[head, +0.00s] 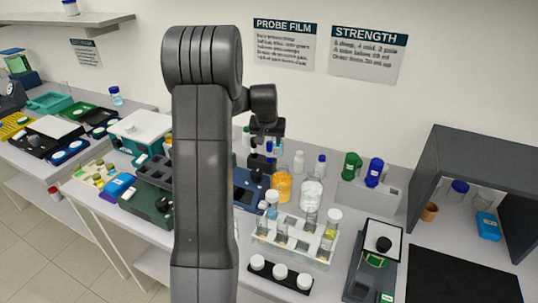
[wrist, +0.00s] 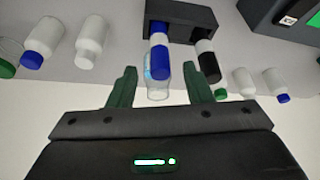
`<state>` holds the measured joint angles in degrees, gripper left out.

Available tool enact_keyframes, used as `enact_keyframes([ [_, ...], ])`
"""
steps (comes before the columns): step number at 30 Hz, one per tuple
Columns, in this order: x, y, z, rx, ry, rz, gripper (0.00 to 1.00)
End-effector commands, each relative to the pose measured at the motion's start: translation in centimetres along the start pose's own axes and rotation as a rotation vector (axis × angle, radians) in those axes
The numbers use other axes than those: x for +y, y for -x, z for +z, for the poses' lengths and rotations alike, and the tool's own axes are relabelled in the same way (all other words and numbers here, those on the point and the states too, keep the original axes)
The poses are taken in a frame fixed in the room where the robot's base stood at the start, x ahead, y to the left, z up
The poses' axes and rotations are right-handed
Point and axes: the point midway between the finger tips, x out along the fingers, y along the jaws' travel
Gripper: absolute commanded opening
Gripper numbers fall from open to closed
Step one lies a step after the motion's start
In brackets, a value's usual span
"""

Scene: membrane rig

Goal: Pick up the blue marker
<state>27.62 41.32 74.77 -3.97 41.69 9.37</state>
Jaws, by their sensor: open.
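In the wrist view, the blue marker (wrist: 160,62), white with a blue end, stands in a dark holder (wrist: 180,14). A black marker (wrist: 208,66) stands in the same holder, to its right. My gripper (wrist: 159,72) is open, with its two green fingers apart. The blue marker lies in line with the gap between them; I cannot tell how far it is from the fingertips. A clear bottle (wrist: 157,86) shows beyond the marker. In the head view, my gripper (head: 266,130) is small and dark, above the bench, and its fingers are hard to make out.
A clear rack of vials (head: 290,240), an orange jar (head: 281,186) and a scale (head: 372,265) crowd the bench. A dark shelf box (head: 470,150) stands at the right.

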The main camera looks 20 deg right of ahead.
Motion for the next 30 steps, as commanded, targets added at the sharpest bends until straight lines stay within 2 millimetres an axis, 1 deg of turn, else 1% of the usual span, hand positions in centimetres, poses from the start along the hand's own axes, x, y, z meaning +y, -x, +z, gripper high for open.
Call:
enact_keyframes([
  [8,0.0,-1.8,0.2,-0.002,0.000,0.000,0.46],
  [15,0.0,-4.8,0.5,-0.002,0.001,0.000,0.46],
  [18,0.0,-5.6,0.5,0.000,0.001,0.000,0.46],
  [21,0.0,-5.9,0.5,0.001,0.001,0.000,0.46],
  [27,0.0,-6.0,0.5,0.001,0.000,0.000,0.46],
  [29,0.0,-6.0,0.5,0.001,0.000,0.000,0.34],
  [30,0.0,-6.0,0.5,0.001,0.000,0.000,0.26],
])
